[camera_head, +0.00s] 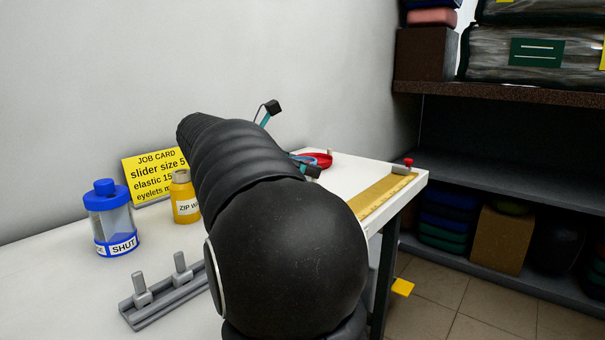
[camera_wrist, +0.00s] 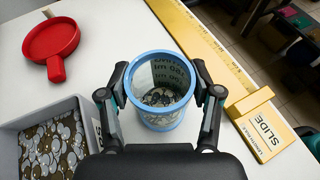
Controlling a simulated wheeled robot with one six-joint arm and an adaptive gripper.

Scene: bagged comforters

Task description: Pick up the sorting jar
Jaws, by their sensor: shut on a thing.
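The sorting jar (camera_wrist: 162,122) is a clear open-topped jar with light blue bands and small metallic pieces inside, seen from above in the wrist view. My gripper (camera_wrist: 160,93) has one finger on each side of it and is shut on its upper wall. The jar looks upright, with its rim facing the camera; I cannot tell whether its base touches the white table. In the head view my dark arm hides the jar, and only bits of the gripper show beyond the arm.
A blue-lidded jar (camera_head: 110,220), yellow bottle (camera_head: 185,197) and grey rail (camera_head: 165,298) stand left of my arm.

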